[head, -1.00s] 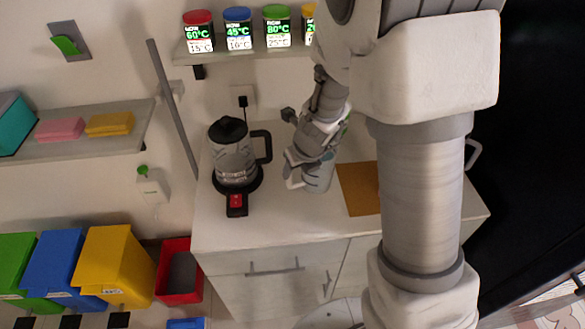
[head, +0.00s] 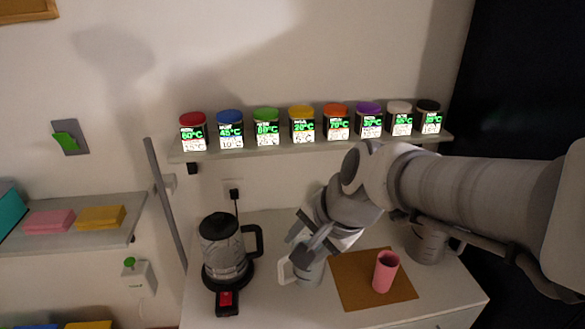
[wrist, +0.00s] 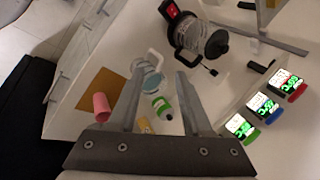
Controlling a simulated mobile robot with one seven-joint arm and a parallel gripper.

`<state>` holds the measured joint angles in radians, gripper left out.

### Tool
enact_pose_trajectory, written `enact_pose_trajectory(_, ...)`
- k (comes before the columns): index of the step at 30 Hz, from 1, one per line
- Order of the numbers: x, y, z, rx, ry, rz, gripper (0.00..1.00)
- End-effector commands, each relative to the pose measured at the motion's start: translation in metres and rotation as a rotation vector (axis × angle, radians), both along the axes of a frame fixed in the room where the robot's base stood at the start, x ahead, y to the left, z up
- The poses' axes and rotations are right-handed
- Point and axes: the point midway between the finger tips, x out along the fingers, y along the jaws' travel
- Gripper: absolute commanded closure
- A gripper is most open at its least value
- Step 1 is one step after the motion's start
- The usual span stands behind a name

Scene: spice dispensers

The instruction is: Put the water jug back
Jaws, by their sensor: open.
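The water jug (head: 310,272), grey and see-through with a white handle on its left, stands upright on the counter (head: 262,300) between the kettle and the brown mat. My gripper (head: 308,236) is just above and behind it in the head view, partly covering its top. In the wrist view the jug (wrist: 150,78), with bluish water inside, shows beyond the fingertips. My gripper (wrist: 157,70) is open there, with nothing held between its fingers. Whether a finger touches the jug I cannot tell.
A kettle (head: 226,250) stands on its base at left. A pink cup (head: 385,272) stands on the brown mat (head: 352,292). Another grey jug (head: 427,246) is at the right, partly behind my arm. Several lit spice dispensers (head: 301,125) line the shelf (head: 275,149) above.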

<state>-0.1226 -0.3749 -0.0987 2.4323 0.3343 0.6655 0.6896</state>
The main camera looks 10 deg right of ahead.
Motion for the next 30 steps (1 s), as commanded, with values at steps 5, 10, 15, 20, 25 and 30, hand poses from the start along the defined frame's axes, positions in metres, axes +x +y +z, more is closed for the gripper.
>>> enact_pose_trajectory(5,-0.043,-0.025,0.026,-0.301,-0.125,0.382,0.51)
enact_pose_trajectory(10,-0.072,-0.045,0.037,-0.527,-0.162,0.627,0.51)
enact_pose_trajectory(15,-0.083,-0.054,0.04,-0.624,-0.165,0.727,0.51)
enact_pose_trajectory(20,-0.084,-0.055,0.04,-0.633,-0.163,0.738,0.51)
enact_pose_trajectory(25,-0.084,-0.055,0.04,-0.631,-0.164,0.737,0.51)
enact_pose_trajectory(30,-0.084,-0.055,0.04,-0.629,-0.164,0.736,0.51)
